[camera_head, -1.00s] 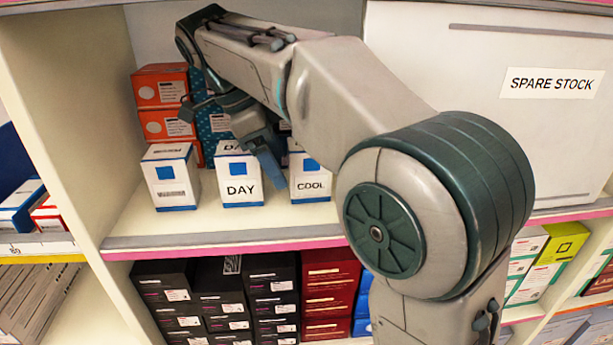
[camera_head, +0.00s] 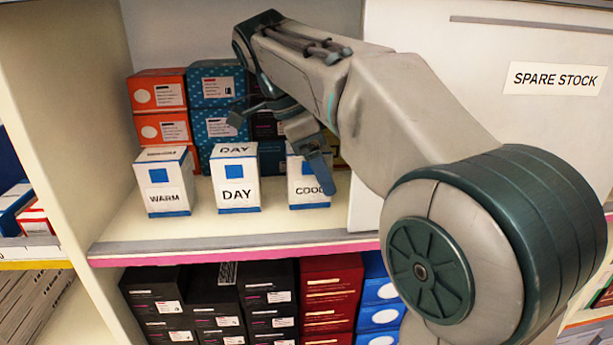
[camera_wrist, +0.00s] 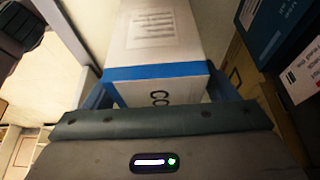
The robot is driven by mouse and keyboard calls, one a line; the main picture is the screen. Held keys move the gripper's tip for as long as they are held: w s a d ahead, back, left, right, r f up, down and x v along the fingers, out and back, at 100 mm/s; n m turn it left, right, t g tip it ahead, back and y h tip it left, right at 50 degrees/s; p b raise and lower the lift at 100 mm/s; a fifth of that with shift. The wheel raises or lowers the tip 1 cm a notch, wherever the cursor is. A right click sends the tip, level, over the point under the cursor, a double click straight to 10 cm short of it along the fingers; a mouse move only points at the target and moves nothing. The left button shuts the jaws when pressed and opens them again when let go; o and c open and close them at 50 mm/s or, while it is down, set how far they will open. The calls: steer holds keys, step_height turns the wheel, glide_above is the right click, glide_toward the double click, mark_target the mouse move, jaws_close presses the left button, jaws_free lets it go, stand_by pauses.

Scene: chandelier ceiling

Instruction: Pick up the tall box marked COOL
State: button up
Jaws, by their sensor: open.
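The white and blue box marked COOL (camera_head: 300,190) stands upright on the shelf, the rightmost of three similar boxes. My gripper (camera_head: 280,148) is at it, one blue finger hanging across the right part of its front and covering part of its face. In the wrist view the COOL box (camera_wrist: 160,45) shows a white face with a printed label, a blue band and the letters "CO". My gripper's fingers (camera_wrist: 160,92) are open on either side of it. I cannot tell whether they touch it.
The DAY box (camera_head: 236,190) stands close to the left, with the WARM box (camera_head: 165,195) beyond it. Orange boxes (camera_head: 160,110) and blue boxes (camera_head: 216,105) are stacked behind. A SPARE STOCK panel (camera_head: 480,120) is to the right. Bare shelf (camera_head: 200,232) lies in front.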

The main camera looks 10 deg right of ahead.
steer(key=c, duration=1.1)
steer(key=shift+r, duration=0.15)
